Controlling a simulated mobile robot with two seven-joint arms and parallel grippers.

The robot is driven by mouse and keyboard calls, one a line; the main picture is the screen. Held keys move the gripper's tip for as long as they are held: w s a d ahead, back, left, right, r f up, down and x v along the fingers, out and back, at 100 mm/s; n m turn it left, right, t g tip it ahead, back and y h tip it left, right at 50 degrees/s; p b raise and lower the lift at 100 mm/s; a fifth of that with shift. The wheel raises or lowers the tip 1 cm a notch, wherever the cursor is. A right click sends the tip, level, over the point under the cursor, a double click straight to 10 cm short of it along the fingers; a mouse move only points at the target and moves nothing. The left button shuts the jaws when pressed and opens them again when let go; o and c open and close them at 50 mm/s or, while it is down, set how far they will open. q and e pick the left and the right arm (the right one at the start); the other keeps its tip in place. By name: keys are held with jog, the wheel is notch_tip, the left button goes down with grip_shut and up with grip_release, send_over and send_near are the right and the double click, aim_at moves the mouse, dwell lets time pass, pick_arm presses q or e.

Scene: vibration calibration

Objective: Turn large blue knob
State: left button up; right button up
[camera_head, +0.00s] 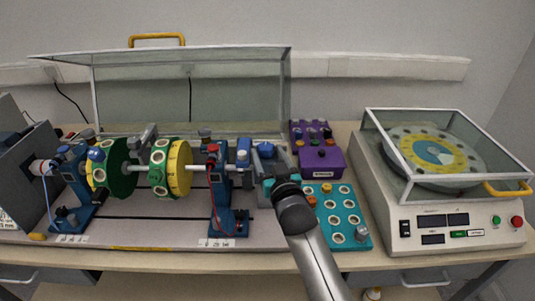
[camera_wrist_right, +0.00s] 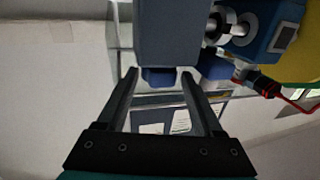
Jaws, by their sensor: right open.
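A blue knob-like part (camera_head: 265,149) stands at the right end of the shaft rig in the head view. My right gripper (camera_head: 268,172) is right at it, partly hiding it. In the right wrist view a dark blue part (camera_wrist_right: 161,76) sticks out below a large grey-blue block (camera_wrist_right: 168,32). My right gripper (camera_wrist_right: 159,84) is open there, with one fingertip on each side of that part. Whether the fingers touch it cannot be told. My left gripper is not in view.
The rig carries green and yellow discs (camera_head: 178,168) on a shaft between blue stands (camera_head: 228,200). A purple box (camera_head: 320,160) and a teal panel (camera_head: 345,212) lie close to my right arm. A balancing machine (camera_head: 400,215) with a clear cover stands at the right.

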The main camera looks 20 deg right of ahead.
jog(key=shift+w, duration=0.5)
jog(key=shift+c, duration=0.3)
grip_shut()
